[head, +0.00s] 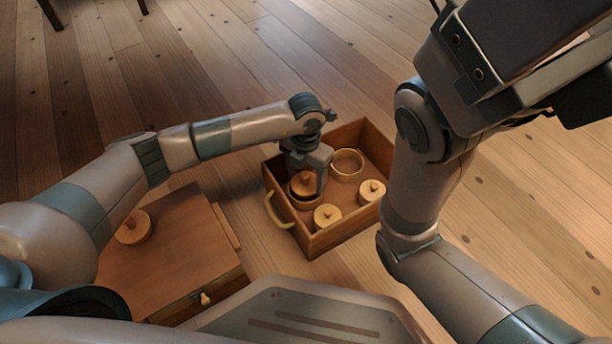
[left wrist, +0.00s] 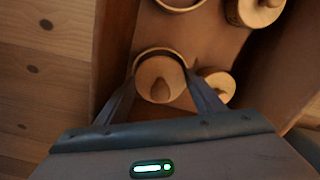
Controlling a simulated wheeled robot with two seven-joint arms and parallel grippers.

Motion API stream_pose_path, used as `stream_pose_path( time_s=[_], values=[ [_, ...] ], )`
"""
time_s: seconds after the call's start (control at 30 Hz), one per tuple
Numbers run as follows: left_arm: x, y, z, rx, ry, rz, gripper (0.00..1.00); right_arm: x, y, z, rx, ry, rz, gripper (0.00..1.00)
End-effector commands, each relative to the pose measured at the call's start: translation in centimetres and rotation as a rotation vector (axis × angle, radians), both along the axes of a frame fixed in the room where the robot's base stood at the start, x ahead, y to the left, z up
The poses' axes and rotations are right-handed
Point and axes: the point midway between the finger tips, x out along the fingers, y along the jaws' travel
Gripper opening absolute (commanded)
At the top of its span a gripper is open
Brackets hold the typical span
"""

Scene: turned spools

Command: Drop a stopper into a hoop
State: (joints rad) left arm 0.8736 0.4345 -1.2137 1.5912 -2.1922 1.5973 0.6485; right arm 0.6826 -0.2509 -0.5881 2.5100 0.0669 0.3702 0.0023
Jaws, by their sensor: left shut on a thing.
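My left gripper (head: 306,178) reaches down into a wooden tray and is shut on a round wooden stopper (head: 303,188) with a knob. In the left wrist view the stopper (left wrist: 158,82) sits between the two fingers, knob towards the camera. A hoop (head: 307,203) shows just under the held stopper; its rim (left wrist: 158,50) curves behind it in the left wrist view. I cannot tell whether the stopper is inside the hoop or just above it. A second hoop (head: 347,152) lies empty at the tray's back. My right gripper is not in view.
Inside the tray (head: 338,237) are two other stoppers, one in front (head: 327,216) and one at the right (head: 372,192). A wooden box (head: 175,265) stands to the left, with another stopper (head: 133,230) on top. Open plank floor lies behind.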

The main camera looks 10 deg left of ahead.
Motion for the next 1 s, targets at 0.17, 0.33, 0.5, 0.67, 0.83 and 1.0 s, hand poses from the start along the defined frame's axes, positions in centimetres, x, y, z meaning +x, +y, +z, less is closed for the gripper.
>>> stream_pose_path(
  time_s=[0.17, 0.33, 0.5, 0.67, 0.83, 1.0],
  values=[
    [0.01, 0.0, -0.1, 0.0, 0.0, 0.0, 0.37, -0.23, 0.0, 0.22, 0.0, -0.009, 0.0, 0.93],
    [0.01, 0.0, -0.1, 0.0, 0.0, 0.0, 0.37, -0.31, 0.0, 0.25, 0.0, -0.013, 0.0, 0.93],
    [0.01, 0.0, -0.09, 0.0, 0.0, 0.0, 0.81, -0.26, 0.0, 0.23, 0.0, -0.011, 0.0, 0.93],
    [0.02, 0.03, -0.1, 0.001, 0.0, 0.0, 0.84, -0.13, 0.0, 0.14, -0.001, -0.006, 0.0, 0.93],
    [0.04, 0.11, -0.13, 0.002, -0.001, 0.001, 0.97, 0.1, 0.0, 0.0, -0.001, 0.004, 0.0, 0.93],
    [0.05, 0.12, -0.12, 0.002, -0.001, 0.002, 0.97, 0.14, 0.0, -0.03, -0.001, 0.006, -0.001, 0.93]
  ],
)
